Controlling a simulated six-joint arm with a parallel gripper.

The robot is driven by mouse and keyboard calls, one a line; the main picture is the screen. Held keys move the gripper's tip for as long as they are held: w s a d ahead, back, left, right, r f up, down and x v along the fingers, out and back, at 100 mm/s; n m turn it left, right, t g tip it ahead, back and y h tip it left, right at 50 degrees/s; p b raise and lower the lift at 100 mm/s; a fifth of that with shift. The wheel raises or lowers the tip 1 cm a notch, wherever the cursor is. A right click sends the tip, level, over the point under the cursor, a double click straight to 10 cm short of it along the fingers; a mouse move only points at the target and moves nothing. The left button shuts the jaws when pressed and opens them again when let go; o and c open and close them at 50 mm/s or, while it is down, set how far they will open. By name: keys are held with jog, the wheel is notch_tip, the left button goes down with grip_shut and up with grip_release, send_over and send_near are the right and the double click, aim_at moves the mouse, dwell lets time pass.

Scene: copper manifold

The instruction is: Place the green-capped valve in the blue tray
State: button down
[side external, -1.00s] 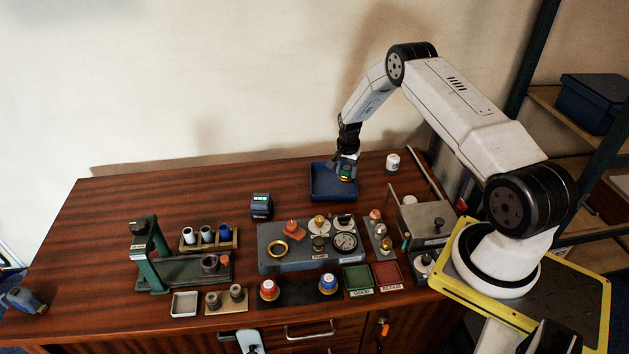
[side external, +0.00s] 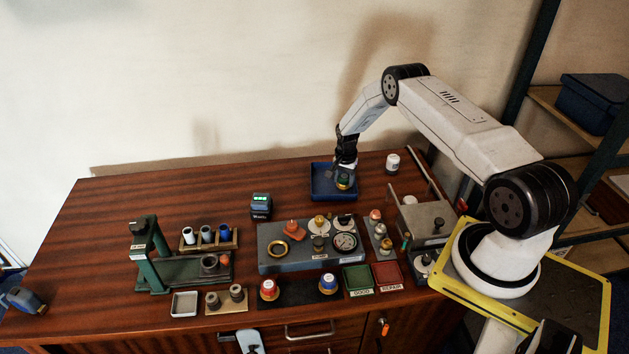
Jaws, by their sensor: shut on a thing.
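The blue tray (side external: 320,187) sits at the back of the wooden table, right of centre. My gripper (side external: 345,173) points down over the right part of the tray. It is shut on the green-capped valve (side external: 343,182), whose brass lower part shows below the fingers. The valve is low over the tray's floor. I cannot tell whether it touches the floor. My fingers hide part of the cap.
A white jar (side external: 392,163) stands right of the tray. A grey manifold block (side external: 285,262) with fittings and a gauge is in front. Green (side external: 357,279) and red (side external: 388,274) pads lie nearer the front edge. The table's back left is clear.

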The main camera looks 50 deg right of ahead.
aim_at(344, 176)
jog(key=shift+f, duration=0.1)
jog(key=shift+c, duration=2)
grip_release()
notch_tip(344, 176, up, 12)
